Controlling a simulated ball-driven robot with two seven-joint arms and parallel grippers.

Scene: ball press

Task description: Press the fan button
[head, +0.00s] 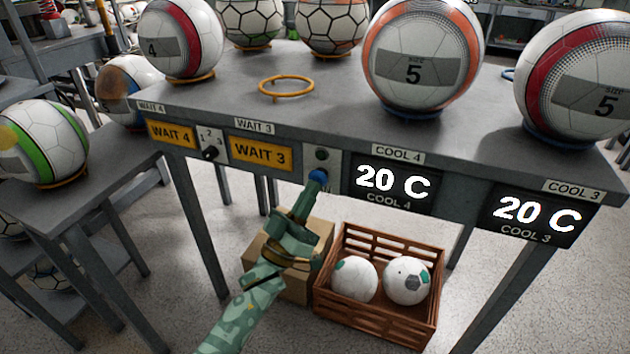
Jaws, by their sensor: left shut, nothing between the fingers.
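A small grey panel (334,161) sits on the front edge of the table, between the WAIT 3 sign and the COOL 4 display. It has a dark round lamp or knob (322,154) at the top and a blue round button (318,176) below it, which appears to be the fan button. Its label is mostly hidden behind my gripper. My left gripper (312,188) is green, shut and empty, with its tips right at the lower side of the blue button. I cannot tell whether they touch it. My right gripper is out of view.
The table (330,98) holds several balls on rings and one empty yellow ring (286,86). Displays COOL 4 (393,184) and COOL 3 (535,216) read 20 C. A switch (210,145) is left. Below are a crate (385,323) with two balls and a cardboard box (262,250).

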